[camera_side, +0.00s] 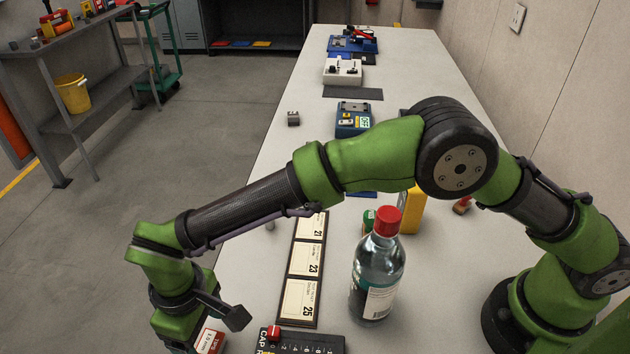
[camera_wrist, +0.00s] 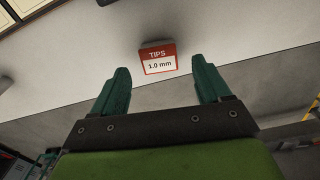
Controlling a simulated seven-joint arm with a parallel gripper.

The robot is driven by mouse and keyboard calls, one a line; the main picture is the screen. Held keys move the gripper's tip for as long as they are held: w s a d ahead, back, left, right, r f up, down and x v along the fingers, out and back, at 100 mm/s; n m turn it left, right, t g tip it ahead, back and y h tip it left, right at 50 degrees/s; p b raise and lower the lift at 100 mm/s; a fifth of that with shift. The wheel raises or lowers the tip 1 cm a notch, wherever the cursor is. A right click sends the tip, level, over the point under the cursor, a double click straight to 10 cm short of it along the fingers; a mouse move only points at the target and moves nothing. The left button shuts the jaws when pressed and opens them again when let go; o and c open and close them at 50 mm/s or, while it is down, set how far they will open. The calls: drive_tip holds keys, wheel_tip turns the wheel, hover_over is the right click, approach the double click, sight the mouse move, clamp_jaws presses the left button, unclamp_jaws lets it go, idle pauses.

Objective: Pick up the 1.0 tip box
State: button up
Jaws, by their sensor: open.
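The 1.0 tip box (camera_wrist: 158,58) is a small red box with a white label reading "TIPS 1.0 mm". In the wrist view it sits on the pale table near its edge, beyond my fingertips and centred between them. My gripper (camera_wrist: 162,80) is open, its two green fingers apart with nothing between them. In the side view a red and white box (camera_side: 210,341) shows at the bottom, beside my gripper, partly cut off by the frame. My fingertips are not clear in the side view.
A clear bottle with a red cap (camera_side: 378,270), a numbered card board (camera_side: 302,268) and a black panel with a red knob (camera_side: 300,343) stand to the right of my gripper. The table edge is close by. Blue fixtures (camera_side: 352,119) stand farther back.

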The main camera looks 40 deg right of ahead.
sight(209, 343)
wheel_tip(209, 343, down, 4)
drive_tip(key=shift+d+r, duration=0.1)
drive_tip(key=shift+r, duration=0.15)
drive_tip(key=shift+c, duration=0.2)
drive_tip(key=c, duration=1.1)
